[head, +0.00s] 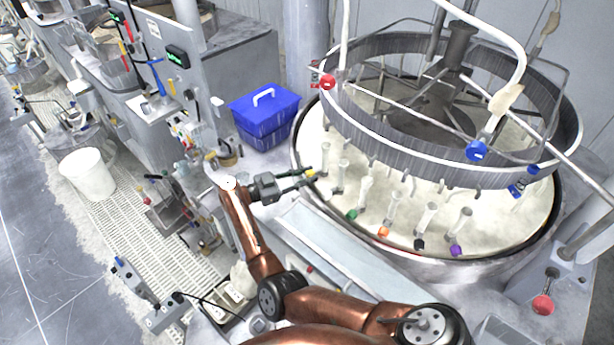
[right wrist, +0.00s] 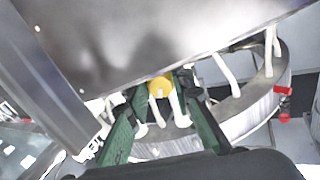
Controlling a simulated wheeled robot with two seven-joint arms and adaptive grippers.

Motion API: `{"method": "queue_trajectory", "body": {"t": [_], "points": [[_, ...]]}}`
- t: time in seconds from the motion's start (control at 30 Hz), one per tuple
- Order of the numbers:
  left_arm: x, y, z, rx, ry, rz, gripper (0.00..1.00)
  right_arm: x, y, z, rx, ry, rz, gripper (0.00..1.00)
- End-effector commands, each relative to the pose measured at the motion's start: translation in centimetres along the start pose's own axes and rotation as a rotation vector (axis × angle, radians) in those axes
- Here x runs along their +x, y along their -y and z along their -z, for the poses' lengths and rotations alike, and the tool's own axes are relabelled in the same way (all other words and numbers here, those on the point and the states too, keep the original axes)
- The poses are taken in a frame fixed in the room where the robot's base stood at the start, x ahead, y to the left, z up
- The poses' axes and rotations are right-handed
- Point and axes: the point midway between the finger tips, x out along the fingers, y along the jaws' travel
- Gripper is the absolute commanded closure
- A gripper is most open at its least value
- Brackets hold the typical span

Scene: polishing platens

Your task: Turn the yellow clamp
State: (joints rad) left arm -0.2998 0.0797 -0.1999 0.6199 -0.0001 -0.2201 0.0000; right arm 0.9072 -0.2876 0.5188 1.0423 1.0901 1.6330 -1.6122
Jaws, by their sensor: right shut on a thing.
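The yellow clamp (head: 310,173) is at the left rim of the large round polishing platen (head: 408,205). My right gripper (head: 306,179) reaches it from the left, with its fingertips at the clamp. In the right wrist view the yellow clamp (right wrist: 160,86) shows as a round yellow knob between the tips of the two green fingers of my right gripper (right wrist: 161,92). The gripper is shut on it. The clamp's lower part is hard to make out. My left gripper is not in view.
Green (head: 351,214), orange (head: 383,231), black (head: 420,244) and purple (head: 456,250) clamps line the platen's front edge. A metal ring (head: 400,136) with bars stands above it. A blue toolbox (head: 264,112) sits behind my right gripper. A white bucket (head: 87,174) stands at left.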

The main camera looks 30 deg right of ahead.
Motion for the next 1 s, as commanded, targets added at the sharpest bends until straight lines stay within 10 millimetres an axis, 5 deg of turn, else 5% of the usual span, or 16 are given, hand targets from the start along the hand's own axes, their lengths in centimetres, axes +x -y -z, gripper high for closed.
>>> {"method": "queue_trajectory", "body": {"t": [0.07,0.1,0.33,0.67,1.0], "points": [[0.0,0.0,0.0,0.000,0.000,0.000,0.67,0.0,0.1,0.1,0.001,-0.001,0.001,1.00],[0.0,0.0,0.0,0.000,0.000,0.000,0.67,0.0,0.1,0.1,0.001,-0.001,0.001,0.76],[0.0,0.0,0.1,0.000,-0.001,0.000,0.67,0.0,0.0,0.1,0.000,0.000,0.001,0.61],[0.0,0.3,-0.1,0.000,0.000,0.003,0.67,-0.4,0.0,0.0,-0.001,0.001,0.001,0.61],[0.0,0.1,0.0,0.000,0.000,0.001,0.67,-6.6,0.2,0.1,-0.001,0.001,0.005,0.61]]}}
